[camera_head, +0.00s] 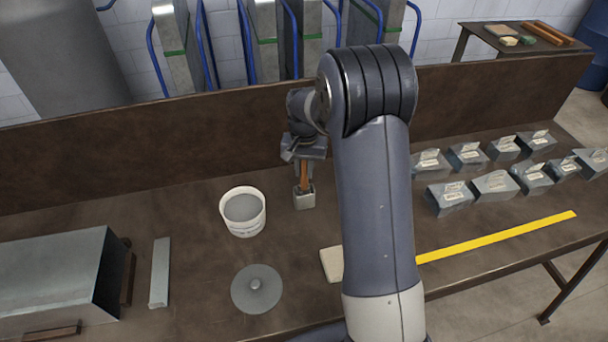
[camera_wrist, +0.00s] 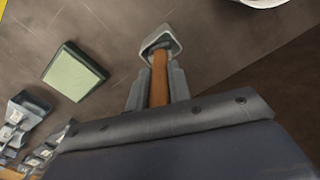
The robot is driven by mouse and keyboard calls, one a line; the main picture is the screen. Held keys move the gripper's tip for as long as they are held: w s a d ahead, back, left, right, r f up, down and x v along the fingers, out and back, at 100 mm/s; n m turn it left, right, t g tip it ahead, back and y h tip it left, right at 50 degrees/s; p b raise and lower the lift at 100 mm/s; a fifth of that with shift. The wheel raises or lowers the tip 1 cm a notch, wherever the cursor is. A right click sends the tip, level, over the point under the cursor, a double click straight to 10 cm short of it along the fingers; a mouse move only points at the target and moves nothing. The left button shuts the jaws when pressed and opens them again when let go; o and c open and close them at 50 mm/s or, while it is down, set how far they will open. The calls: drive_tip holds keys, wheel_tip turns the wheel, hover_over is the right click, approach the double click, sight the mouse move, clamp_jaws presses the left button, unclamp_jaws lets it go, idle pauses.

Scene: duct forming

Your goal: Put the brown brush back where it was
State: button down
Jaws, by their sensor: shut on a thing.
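The brown brush (camera_head: 303,172) stands upright beneath my gripper (camera_head: 303,165), its lower end in a small grey square holder (camera_head: 304,198) on the table. In the wrist view the brown handle (camera_wrist: 159,80) runs between the two fingers of my gripper (camera_wrist: 158,88), which are shut on it. The brush head sits inside the opening of the holder (camera_wrist: 163,38); how deep it sits is hard to tell. The bristles are hidden.
A white bucket (camera_head: 243,212) of grey material stands left of the holder. A round grey lid (camera_head: 257,289), a pale green pad (camera_wrist: 75,71), a metal duct (camera_head: 55,275) and a yellow strip (camera_head: 500,236) lie on the table. Several grey fittings (camera_head: 494,184) are at right.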

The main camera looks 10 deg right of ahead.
drive_tip(key=shift+f, duration=1.5)
drive_tip(key=c, duration=1.3)
unclamp_jaws()
wheel_tip(320, 180, up, 12)
drive_tip(key=shift+r+b, duration=0.15)
drive_tip(key=shift+b, duration=0.35)
